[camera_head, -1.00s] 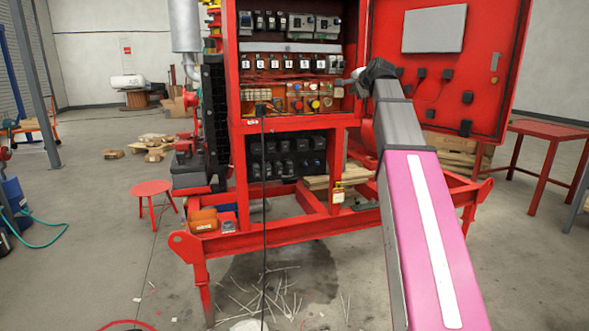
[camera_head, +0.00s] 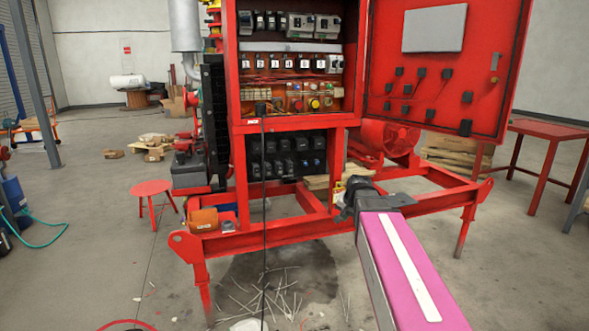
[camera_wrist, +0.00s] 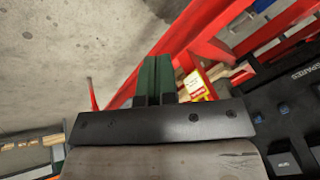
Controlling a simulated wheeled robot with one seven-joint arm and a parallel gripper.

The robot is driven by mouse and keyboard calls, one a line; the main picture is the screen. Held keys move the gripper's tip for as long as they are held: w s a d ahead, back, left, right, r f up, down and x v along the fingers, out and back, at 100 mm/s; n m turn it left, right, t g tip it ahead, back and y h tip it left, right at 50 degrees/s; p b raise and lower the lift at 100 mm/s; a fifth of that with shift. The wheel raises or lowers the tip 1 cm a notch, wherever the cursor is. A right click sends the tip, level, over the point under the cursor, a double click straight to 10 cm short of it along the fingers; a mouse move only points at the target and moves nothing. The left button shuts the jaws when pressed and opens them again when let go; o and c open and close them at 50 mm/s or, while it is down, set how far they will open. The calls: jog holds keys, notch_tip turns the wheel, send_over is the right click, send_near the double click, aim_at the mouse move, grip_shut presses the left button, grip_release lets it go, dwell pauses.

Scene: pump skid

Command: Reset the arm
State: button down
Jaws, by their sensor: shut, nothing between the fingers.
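My gripper (camera_wrist: 158,70) shows in the wrist view with its two dark green fingers together and nothing between them. It is over or near the red skid frame (camera_wrist: 205,45); contact cannot be told. In the head view my pink and grey arm reaches in from the lower right. Its dark wrist end is low, in front of the frame's right part (camera_head: 425,210), below the open control cabinet (camera_head: 243,60). The fingers are hidden there.
A yellow and red tagged item (camera_wrist: 197,86) is close beside the fingers. The open red door (camera_head: 490,85) hangs at the right. A black cable (camera_head: 264,220) hangs in front of the cabinet. A red stool (camera_head: 152,188) stands left.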

jog(key=s+f+n+g+h, duration=0.1)
jog(key=s+f+n+g, duration=0.4)
jog(key=s+f, duration=1.3)
jog(key=shift+s+f+h, duration=0.15)
jog(key=shift+f+h, duration=0.15)
jog(key=shift+f, duration=0.2)
jog(key=shift+a, duration=0.1)
